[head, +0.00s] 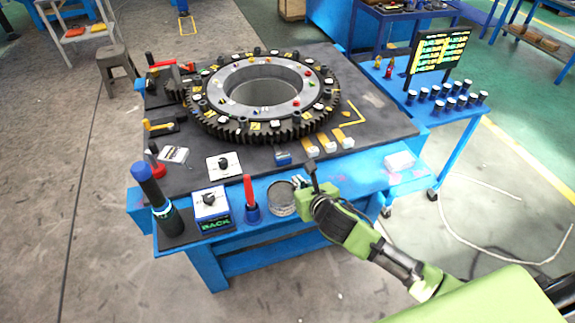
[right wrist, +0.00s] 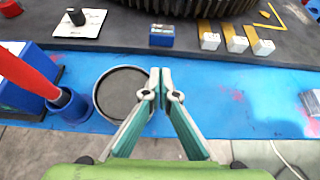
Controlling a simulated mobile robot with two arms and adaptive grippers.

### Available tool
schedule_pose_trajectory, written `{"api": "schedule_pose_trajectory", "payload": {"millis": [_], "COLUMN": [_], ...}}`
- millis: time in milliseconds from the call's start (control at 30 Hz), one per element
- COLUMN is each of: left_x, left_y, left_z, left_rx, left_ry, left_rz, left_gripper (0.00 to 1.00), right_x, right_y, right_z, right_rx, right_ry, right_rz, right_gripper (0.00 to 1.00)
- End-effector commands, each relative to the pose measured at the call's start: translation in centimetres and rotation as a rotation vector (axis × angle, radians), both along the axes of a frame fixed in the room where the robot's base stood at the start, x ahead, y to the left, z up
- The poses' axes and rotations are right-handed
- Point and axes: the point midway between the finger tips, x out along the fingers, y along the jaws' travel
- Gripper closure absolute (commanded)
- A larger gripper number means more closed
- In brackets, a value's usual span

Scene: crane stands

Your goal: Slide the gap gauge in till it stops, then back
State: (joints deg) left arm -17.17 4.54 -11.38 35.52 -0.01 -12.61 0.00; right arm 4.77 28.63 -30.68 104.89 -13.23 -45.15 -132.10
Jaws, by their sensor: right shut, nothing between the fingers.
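Three flat yellow strips with pale end blocks (head: 328,142) lie side by side in front of the large gear ring (head: 252,135); they also show in the right wrist view (right wrist: 235,40). I cannot tell for sure which thing is the gap gauge. My right gripper (head: 299,182) is over the blue front ledge, just right of a round grey dish (head: 283,207). In the right wrist view its fingers (right wrist: 160,80) are shut with nothing between them, overlapping the dish's right edge in the picture. The strips are beyond it. My left gripper is not in view.
A small blue block (head: 283,158) sits behind the dish. The ledge right of my gripper is mostly clear up to a pale block (head: 399,161).

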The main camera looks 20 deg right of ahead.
Motion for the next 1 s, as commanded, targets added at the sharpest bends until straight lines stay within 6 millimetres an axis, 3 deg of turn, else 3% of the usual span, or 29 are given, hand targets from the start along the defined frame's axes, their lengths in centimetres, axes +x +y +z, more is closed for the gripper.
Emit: {"api": "schedule_pose_trajectory", "payload": {"millis": [400,600,1000], "left_x": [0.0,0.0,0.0], "left_y": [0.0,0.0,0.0], "left_z": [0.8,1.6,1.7], "left_rx": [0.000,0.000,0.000], "left_ry": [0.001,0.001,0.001], "left_rz": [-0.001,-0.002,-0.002], "left_gripper": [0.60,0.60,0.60], "right_x": [5.9,8.4,9.7], "right_y": [0.3,0.4,0.4], "right_z": [-3.3,-3.1,-3.3], "right_rx": [0.004,0.003,0.003], "right_ry": [0.001,0.001,0.001], "right_rz": [-0.002,-0.002,-0.001], "right_gripper": [1.00,1.00,1.00]}}
